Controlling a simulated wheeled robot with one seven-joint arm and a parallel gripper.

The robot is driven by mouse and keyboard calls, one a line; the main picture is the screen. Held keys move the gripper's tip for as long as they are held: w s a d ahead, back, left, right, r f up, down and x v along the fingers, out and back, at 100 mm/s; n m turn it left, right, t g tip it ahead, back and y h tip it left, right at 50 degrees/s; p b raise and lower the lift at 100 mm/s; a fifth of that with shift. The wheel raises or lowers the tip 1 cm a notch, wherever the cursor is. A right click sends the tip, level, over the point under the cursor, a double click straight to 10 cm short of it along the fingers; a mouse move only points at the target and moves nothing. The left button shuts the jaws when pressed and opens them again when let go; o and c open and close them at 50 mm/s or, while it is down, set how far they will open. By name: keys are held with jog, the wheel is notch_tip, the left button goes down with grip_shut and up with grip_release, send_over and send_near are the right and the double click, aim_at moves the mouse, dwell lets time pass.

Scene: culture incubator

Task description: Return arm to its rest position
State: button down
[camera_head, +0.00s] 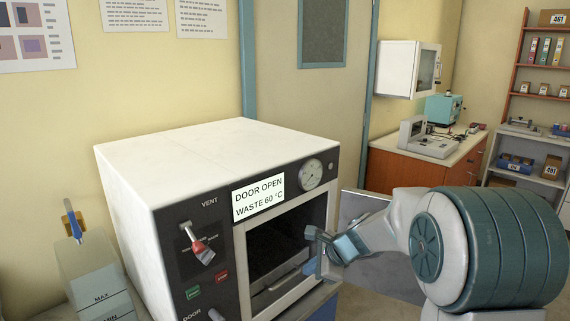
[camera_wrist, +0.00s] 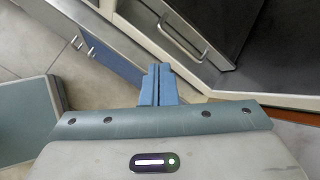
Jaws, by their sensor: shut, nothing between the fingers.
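My arm reaches in from the right in the head view. My gripper (camera_head: 318,254) is in front of the open chamber of the incubator (camera_head: 185,160), near its right edge. It also shows in the wrist view (camera_wrist: 158,72), with its two blue fingers together and nothing between them. I cannot tell from the head view how far it is from the chamber opening. Inside the chamber is a dark tray or drawer with a metal handle (camera_wrist: 172,33). A grey panel (camera_head: 357,208), apparently the open door, stands right of the opening, partly hidden behind my arm.
A water container (camera_head: 95,285) stands at left. A wooden bench (camera_head: 405,168) with instruments and shelves are at the back right.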

jog(key=s+d+r+n+h, duration=0.1)
jog(key=s+d+n+h, duration=0.1)
jog(key=s+n, duration=0.4)
jog(key=s+d+r+n+g+h+p, duration=0.1)
jog(key=s+n, duration=0.5)
jog(key=s, duration=0.6)
jog(key=s+d+r+n+g+h, duration=0.1)
jog(key=s+d+r+n+h, duration=0.2)
jog(key=s, duration=0.6)
jog(key=d+n, duration=0.2)
jog(key=n, duration=0.1)
jog(key=shift+s, duration=0.25)
jog(key=shift+d+r, duration=0.1)
